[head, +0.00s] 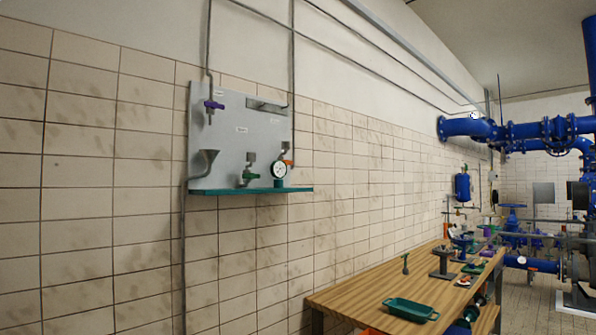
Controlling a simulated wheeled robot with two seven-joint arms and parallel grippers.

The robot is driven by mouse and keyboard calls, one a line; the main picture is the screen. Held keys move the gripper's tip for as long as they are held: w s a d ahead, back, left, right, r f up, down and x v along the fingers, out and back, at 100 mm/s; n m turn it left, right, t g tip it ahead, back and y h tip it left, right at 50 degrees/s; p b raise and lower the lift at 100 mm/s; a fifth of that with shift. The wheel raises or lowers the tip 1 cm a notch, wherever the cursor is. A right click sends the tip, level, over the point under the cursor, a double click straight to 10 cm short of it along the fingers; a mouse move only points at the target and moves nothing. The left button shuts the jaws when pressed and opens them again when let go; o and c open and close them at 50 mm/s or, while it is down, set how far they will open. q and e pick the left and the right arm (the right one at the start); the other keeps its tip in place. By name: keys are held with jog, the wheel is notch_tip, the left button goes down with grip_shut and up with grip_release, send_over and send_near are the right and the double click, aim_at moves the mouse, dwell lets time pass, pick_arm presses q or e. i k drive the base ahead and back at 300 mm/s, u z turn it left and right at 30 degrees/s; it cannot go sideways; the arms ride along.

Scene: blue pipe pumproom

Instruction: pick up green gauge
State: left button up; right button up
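A round gauge with a white dial (279,170) and a green lower part stands at the right end of a teal shelf (305,190) on the wall. A small orange part shows just behind its upper right side. A green valve-like fitting (248,176) stands on the same shelf to the left of the gauge, apart from it. Neither of my grippers is in the head view.
A grey panel (225,120) with a purple-handled valve (213,105) and a grey funnel (205,162) is above the shelf. A wooden workbench (350,294) at lower right carries a green tray (411,309) and several tools. Blue pipes (540,130) fill the far right.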

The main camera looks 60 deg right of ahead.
aim_at(278, 169)
jog(key=u, duration=0.1)
jog(key=k, duration=0.15)
jog(key=u, duration=2.6)
jog(key=k, duration=2.2)
jog(key=z, duration=2.85)
jog(key=i, duration=1.45)
jog(key=z, duration=0.45)
